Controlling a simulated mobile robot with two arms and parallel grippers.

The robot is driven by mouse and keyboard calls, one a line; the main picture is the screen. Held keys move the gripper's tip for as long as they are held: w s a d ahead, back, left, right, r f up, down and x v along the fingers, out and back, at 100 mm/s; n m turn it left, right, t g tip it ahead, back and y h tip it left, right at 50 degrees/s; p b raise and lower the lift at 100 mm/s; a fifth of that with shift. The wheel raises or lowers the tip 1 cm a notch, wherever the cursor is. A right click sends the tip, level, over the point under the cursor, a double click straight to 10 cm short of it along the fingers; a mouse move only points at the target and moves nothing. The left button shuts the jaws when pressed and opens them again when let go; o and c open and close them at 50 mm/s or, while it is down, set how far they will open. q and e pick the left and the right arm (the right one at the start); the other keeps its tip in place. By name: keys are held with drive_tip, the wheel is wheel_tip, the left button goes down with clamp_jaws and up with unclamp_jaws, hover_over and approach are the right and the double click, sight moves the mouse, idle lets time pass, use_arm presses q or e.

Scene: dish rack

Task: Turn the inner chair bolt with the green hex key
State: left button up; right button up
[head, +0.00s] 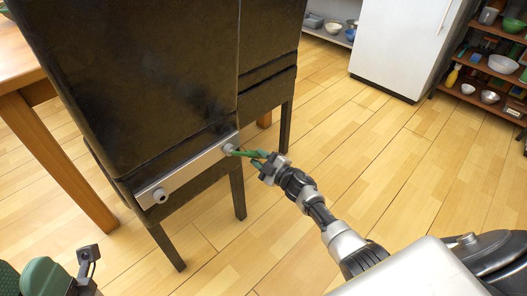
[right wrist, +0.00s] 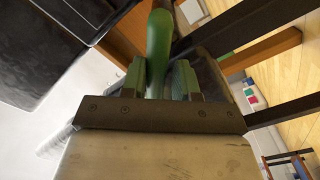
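A dark chair (head: 140,75) stands at the left in the head view. A metal plate (head: 193,174) on it carries two bolts, one at the lower left (head: 160,195) and one at the upper right (head: 228,148). My right gripper (head: 266,164) is shut on the green hex key (head: 246,153), which points left with its tip at the upper right bolt. Whether the tip is seated is too small to tell. In the right wrist view the key (right wrist: 158,45) lies between the two green fingers. My left gripper (head: 88,255) is partly in view at bottom left; its fingers are unclear.
A wooden table (head: 55,150) stands left of the chair. A white fridge (head: 405,45) and a shelf (head: 483,70) with bowls and a yellow bottle are at the back right. Wooden floor (head: 330,140) is clear between them and the chair.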

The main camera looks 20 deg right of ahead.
drive_tip(key=shift+w+d+r+n, duration=0.2)
drive_tip(key=shift+d+r+n, duration=0.2)
drive_tip(key=shift+r+n, duration=0.15)
drive_tip(key=shift+w+d+r+n, duration=0.2)
drive_tip(key=shift+d+r+n, duration=0.25)
drive_tip(key=shift+n, duration=0.1)
drive_tip(key=shift+a, duration=0.15)
clamp_jaws()
drive_tip(key=shift+s+p, duration=0.2)
drive_tip(key=shift+p, duration=0.2)
drive_tip(key=shift+s, duration=0.15)
